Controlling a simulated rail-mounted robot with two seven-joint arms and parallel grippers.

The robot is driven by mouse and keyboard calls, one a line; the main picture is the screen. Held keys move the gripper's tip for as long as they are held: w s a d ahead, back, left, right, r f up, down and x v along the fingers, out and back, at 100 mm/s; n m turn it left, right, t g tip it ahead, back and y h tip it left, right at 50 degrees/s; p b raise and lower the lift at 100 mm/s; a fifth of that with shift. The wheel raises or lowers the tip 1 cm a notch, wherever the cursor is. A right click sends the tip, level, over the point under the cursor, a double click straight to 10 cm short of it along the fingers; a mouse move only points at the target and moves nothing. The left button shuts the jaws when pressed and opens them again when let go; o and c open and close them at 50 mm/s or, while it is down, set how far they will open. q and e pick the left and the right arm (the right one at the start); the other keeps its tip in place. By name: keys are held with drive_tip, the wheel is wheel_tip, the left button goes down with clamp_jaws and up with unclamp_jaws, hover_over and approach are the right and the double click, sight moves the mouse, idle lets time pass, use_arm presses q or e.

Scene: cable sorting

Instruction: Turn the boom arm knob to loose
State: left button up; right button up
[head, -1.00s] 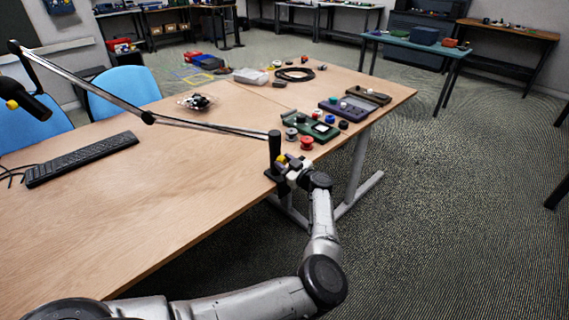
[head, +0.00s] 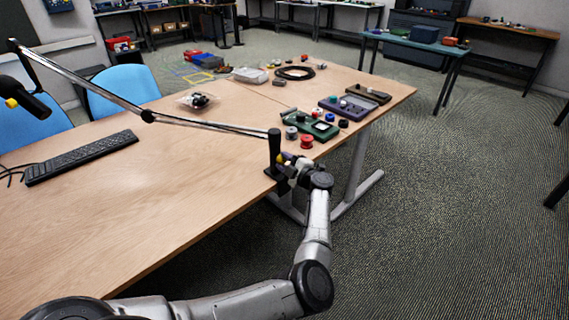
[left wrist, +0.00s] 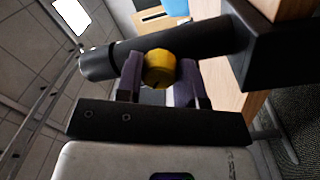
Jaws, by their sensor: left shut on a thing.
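The boom arm (head: 92,84) runs from the upper left down to a black upright post (head: 274,147) clamped at the table's edge. A yellow knob (head: 281,159) sits on the post's side; it shows large in the left wrist view (left wrist: 159,68). My left gripper (head: 285,164) is at the knob, beyond the table's front edge. In the left wrist view its purple-grey fingers (left wrist: 159,78) are shut on the knob, one on each side. The knob's marking and loose or tight setting cannot be read. My right gripper is not in view.
A green device (head: 311,126), a red spool (head: 307,142) and a purple device (head: 346,108) lie just behind the post. A keyboard (head: 82,157) lies at the left. The front left of the wooden table (head: 150,205) is clear. Open floor lies to the right.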

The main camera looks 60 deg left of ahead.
use_arm(q)
drive_tip(key=n+b, duration=0.2)
drive_tip(key=n, duration=0.2)
drive_tip(key=shift+f+n, duration=0.15)
drive_tip(key=shift+n, duration=0.15)
drive_tip(key=shift+n+g+b, duration=0.3)
drive_tip(key=shift+n+b, duration=0.55)
drive_tip(key=shift+n, duration=1.15)
drive_tip(key=o, duration=0.9)
drive_tip(key=shift+p+v, duration=1.8)
drive_tip(key=shift+v, duration=5.15)
